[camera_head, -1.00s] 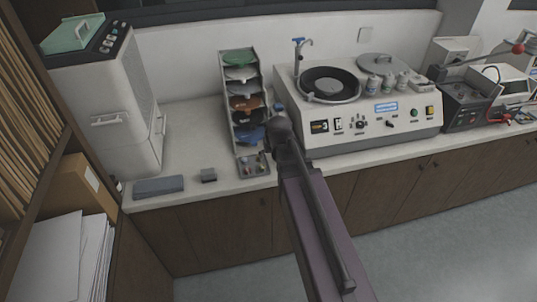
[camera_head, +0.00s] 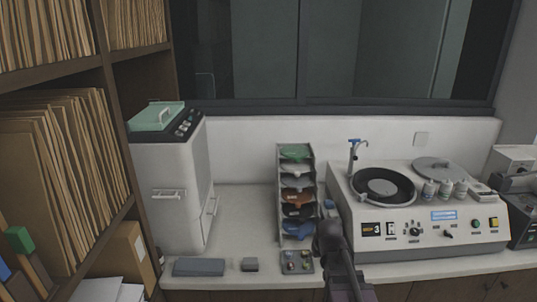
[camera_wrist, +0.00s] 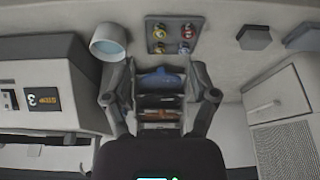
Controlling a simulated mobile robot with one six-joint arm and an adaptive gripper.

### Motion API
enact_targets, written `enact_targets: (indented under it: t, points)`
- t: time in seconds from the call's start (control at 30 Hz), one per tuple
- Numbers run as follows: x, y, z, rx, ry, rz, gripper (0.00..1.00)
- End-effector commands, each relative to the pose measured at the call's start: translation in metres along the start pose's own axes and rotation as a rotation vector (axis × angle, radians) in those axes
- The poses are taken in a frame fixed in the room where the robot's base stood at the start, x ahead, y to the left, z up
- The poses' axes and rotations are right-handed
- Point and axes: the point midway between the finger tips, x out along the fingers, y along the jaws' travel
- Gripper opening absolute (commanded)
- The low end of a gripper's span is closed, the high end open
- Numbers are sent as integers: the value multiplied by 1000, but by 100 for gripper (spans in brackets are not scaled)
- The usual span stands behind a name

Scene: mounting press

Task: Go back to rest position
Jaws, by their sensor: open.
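My gripper (camera_wrist: 161,88) shows in the wrist view with its two dark fingers spread apart. Nothing is between them in its grasp; the rack of coloured discs (camera_wrist: 160,100) shows through the gap behind. In the head view my dark arm rises from the bottom edge, in front of the counter and just right of the small tray (camera_head: 297,270). The fingers cannot be made out there.
A grinding machine (camera_head: 430,240) with a round black bowl stands at right. A white machine (camera_head: 170,190) with a green lid stands at left. A grey block (camera_head: 199,267) and small dark block (camera_head: 250,265) lie on the counter. Folder shelves (camera_head: 125,150) border the left.

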Motion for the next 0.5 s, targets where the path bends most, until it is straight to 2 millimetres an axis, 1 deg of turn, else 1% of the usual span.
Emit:
enact_targets:
  t: [0.17, 0.3, 0.4, 0.5]
  points:
    - [-9, -16, 41, 8, -116, -4, 75]
    - [-19, -28, 80, 20, -235, -1, 75]
    - [-26, -34, 101, 28, -305, 5, 75]
    - [-30, -37, 113, 33, -347, 10, 75]
